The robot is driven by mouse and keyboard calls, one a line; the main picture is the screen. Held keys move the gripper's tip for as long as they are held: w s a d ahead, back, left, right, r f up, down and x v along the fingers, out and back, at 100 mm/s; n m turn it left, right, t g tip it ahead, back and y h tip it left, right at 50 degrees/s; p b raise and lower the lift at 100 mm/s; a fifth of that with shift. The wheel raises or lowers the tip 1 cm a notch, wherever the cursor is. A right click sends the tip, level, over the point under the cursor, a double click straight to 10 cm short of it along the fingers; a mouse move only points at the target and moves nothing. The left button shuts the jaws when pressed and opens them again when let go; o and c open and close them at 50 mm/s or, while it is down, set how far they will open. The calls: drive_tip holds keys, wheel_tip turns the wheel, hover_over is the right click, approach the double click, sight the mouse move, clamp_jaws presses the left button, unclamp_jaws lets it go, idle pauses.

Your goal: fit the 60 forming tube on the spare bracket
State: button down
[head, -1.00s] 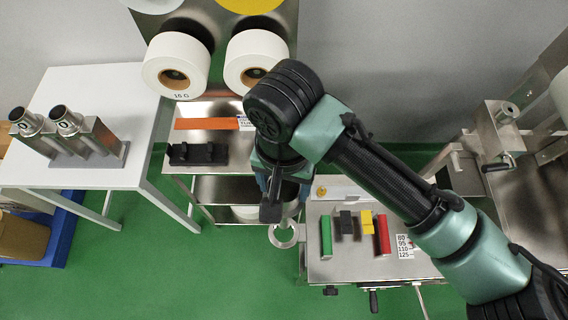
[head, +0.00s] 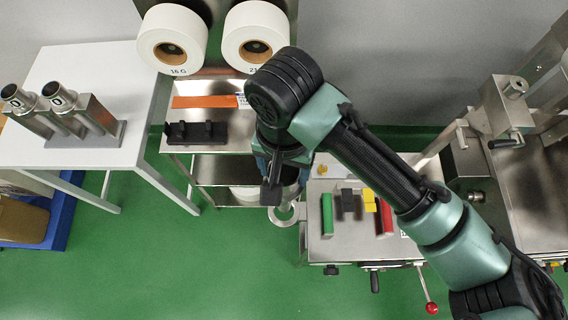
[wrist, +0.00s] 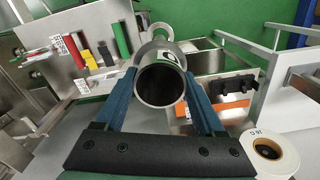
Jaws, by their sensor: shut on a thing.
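In the wrist view my gripper (wrist: 162,78) is shut on a steel forming tube (wrist: 160,93), one finger on each side. Its round open end faces the camera, and a dark "0" shows on its inside or flange; the full number is not readable. In the head view my gripper (head: 284,190) points down beside the cart, mostly hidden by my arm, with the tube's pale ring (head: 283,212) below it. Two similar tubes (head: 38,103) stand tilted in a steel rack on the white table. I cannot tell which fitting is the spare bracket; a steel bracket with a crank (head: 503,108) stands at the right.
A steel bench (head: 345,247) with green, black, yellow and red blocks lies just right of my gripper. The cart (head: 232,140) carries a black block holder (head: 194,133) and an orange bar (head: 204,101). White paper rolls (head: 172,40) hang above. Green floor is clear in front.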

drive_tip(key=shift+f+b, duration=0.5)
drive_tip(key=shift+f, duration=0.5)
drive_tip(key=shift+f+b, duration=5)
drive_tip(key=shift+f, duration=1.8)
